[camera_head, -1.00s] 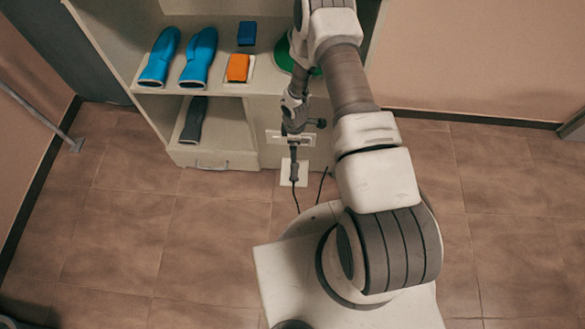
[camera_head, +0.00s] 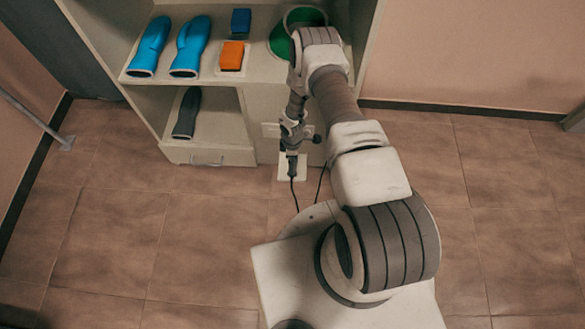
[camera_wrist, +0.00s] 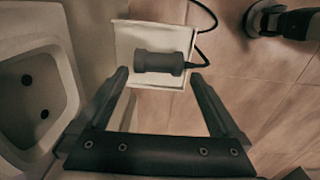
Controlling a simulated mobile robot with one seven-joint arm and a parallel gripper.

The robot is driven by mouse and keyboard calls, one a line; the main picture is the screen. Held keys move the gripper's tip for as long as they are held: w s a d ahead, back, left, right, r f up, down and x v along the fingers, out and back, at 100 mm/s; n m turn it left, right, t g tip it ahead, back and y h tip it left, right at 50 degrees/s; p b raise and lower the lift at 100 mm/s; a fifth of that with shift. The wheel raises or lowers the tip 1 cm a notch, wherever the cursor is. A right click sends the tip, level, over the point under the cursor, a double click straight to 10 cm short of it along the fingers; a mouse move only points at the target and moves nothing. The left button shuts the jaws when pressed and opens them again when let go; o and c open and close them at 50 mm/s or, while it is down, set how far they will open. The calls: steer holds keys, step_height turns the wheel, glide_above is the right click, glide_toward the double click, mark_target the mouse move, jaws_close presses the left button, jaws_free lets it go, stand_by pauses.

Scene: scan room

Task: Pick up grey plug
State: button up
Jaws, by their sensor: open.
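The grey plug (camera_wrist: 158,62) lies on a white square plate (camera_wrist: 122,38), with a black cable leaving its right end in the wrist view. My gripper (camera_wrist: 160,75) is open. Its fingers point toward the plug, one tip near each end of it, with the plug between and slightly beyond the tips in the picture. I cannot tell the height gap.
A white wall socket (camera_wrist: 33,90) with two dark holes is close on the left. The cabinet (camera_head: 215,158) holds blue mitts (camera_head: 150,45), an orange item (camera_head: 232,56), a blue box (camera_head: 241,20), a green object (camera_head: 282,42) and a dark grey mitt (camera_head: 187,112).

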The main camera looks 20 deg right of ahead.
step_height(320, 180, down, 5)
steer(key=shift+r+b, duration=0.1)
steer(key=shift+b, duration=1.05)
steer(key=shift+c, duration=0.2)
steer(key=c, duration=1.2)
steer(key=shift+o, duration=0.2)
steer(key=shift+w+r, duration=0.1)
steer(key=shift+r, duration=0.1)
